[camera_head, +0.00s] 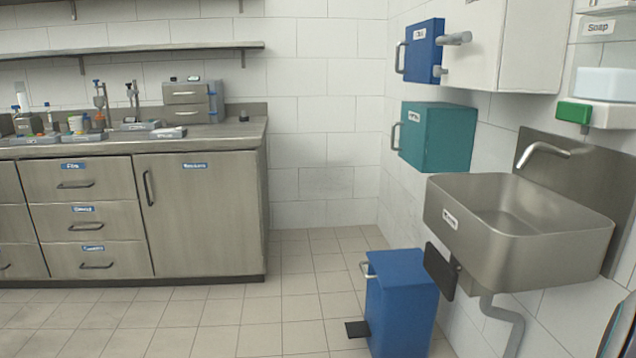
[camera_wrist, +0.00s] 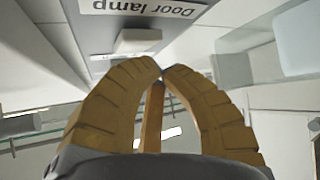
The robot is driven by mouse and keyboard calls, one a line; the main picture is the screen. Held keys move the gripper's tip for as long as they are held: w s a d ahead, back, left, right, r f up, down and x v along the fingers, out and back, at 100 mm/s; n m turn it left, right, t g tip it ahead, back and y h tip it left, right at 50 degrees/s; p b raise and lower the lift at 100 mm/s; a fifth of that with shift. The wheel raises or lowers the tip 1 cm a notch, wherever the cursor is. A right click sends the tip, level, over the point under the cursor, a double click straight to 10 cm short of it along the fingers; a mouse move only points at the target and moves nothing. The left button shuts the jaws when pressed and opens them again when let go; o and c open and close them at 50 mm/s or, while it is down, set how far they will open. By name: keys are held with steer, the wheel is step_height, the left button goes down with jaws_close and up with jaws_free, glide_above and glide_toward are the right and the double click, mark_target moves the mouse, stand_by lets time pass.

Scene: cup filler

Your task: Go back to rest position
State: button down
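My gripper (camera_wrist: 162,72) shows in the wrist view with its tan, ridged fingers. The fingertips come together at the middle of the view, and I see nothing held between them. A panel with an upside-down "Door lamp" label (camera_wrist: 143,7) and a white switch (camera_wrist: 138,41) lies beyond the fingertips. I cannot tell whether the fingers touch it. The gripper's fingers do not show in the head view.
A steel sink (camera_head: 520,225) hangs on the right wall, with a blue bin (camera_head: 402,305) below left. A teal box (camera_head: 438,137) and a blue box (camera_head: 423,50) are wall-mounted. A cabinet counter (camera_head: 200,215) stands left. The tiled floor (camera_head: 240,325) is clear in front.

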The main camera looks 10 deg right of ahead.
steer(key=w+a+r+t+y+p, duration=0.1)
steer(key=w+a+y+p, duration=0.3)
steer(key=w+p, duration=0.25)
steer(key=w+a+f+n+y+p, duration=0.1)
steer(key=w+a+f+y+p, duration=0.25)
steer(key=a+y+p, duration=0.5)
steer(key=w+a+f+y+p, duration=0.25)
steer(key=w+a+p, duration=0.2)
steer(key=a, duration=0.75)
steer(key=s+a+f+n+g+y+p, duration=0.1)
steer(key=s+a+f+g+y+p, duration=0.1)
steer(key=s+a+p, duration=0.4)
steer(key=s+a+f+g+y+p, duration=0.2)
steer(key=a+f+g+y+p, duration=0.1)
steer(key=a, duration=0.5)
steer(key=s+a+f+g+y+p, duration=0.1)
steer(key=s+a+p, duration=0.3)
steer(key=s, duration=0.4)
steer(key=s+a+f+g+y+p, duration=0.1)
steer(key=s+a+f+g+p, duration=0.2)
steer(key=s, duration=0.6)
steer(key=a+g+p, duration=0.1)
steer(key=a+p, duration=0.1)
steer(key=a, duration=0.1)
steer(key=shift+a+f+n+g+y, duration=0.15)
steer(key=shift+f+n+g+y, duration=0.15)
steer(key=shift+f+y, duration=0.1)
